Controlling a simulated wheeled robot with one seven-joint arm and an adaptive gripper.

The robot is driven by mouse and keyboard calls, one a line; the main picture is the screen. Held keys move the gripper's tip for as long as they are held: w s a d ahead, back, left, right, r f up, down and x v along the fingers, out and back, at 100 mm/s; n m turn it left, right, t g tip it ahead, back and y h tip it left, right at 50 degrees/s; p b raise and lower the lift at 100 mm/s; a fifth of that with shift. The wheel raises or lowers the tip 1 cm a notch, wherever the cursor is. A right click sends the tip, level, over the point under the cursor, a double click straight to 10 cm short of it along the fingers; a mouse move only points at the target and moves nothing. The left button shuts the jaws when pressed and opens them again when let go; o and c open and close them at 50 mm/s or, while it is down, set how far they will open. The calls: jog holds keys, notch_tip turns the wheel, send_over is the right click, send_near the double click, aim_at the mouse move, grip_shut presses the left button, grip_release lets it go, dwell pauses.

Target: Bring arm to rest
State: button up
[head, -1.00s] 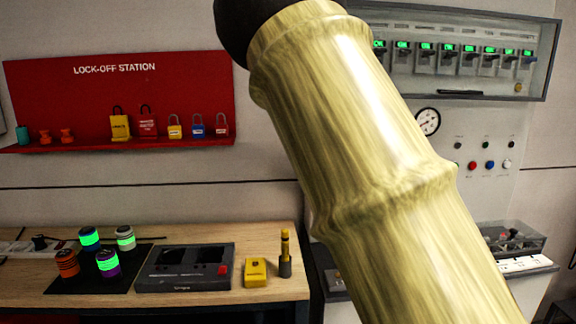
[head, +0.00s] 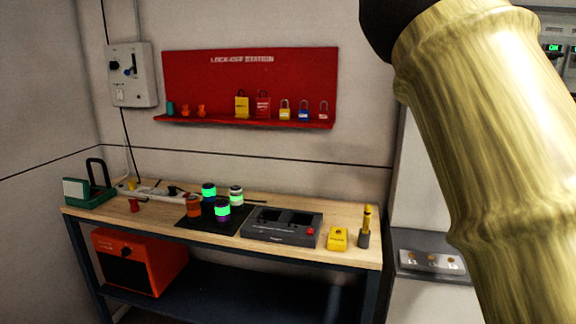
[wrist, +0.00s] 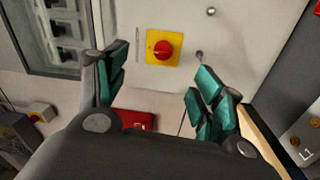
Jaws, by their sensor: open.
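My gripper (wrist: 158,85) shows in the wrist view with its teal-padded fingers spread apart, open and with nothing between them. Beyond the fingers is a panel with a red rotary knob on a yellow plate (wrist: 163,48); I cannot tell how far off it is. In the head view my own yellowish arm link fills the right side, and my gripper is out of that view.
A workbench (head: 352,212) holds a black twin-slot unit (head: 282,238), a yellow box (head: 338,239), several banded cylinders and a power strip. A red lock-off board (head: 250,75) hangs above. An orange heater-like box (head: 140,262) stands below. A grey switch box (head: 132,75) is on the wall.

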jog(key=s+a+f+m+g, duration=0.2)
jog(key=s+a+f+g, duration=0.15)
jog(key=f, duration=1.05)
jog(key=s+a+f+m+g+y, duration=0.1)
jog(key=s+a+f+m+g, duration=0.2)
jog(key=f, duration=1)
jog(key=s+a+f+m+g, duration=0.2)
jog(key=s+f, duration=0.2)
jog(key=f, duration=1)
jog(key=s+a+f+m+g+y, duration=0.15)
jog(key=s+a+f, duration=0.25)
jog(key=s+f, duration=0.4)
jog(key=s+a+f+m+g, duration=0.25)
jog(key=s+a+f, duration=0.25)
jog(key=s+f, duration=0.3)
jog(key=s+a+f+m+g+y, duration=0.1)
jog(key=s+a+f+g, duration=0.1)
jog(key=s+a, duration=0.3)
jog(key=s+a+f+m+g+y, duration=0.1)
jog(key=s+a+f+g, duration=0.2)
jog(key=s, duration=1)
notch_tip(320, 180, down, 2)
jog(key=shift+s+a+f+m+g, duration=0.1)
jog(key=shift+s+a+m+g, duration=0.25)
jog(key=shift+a, duration=0.5)
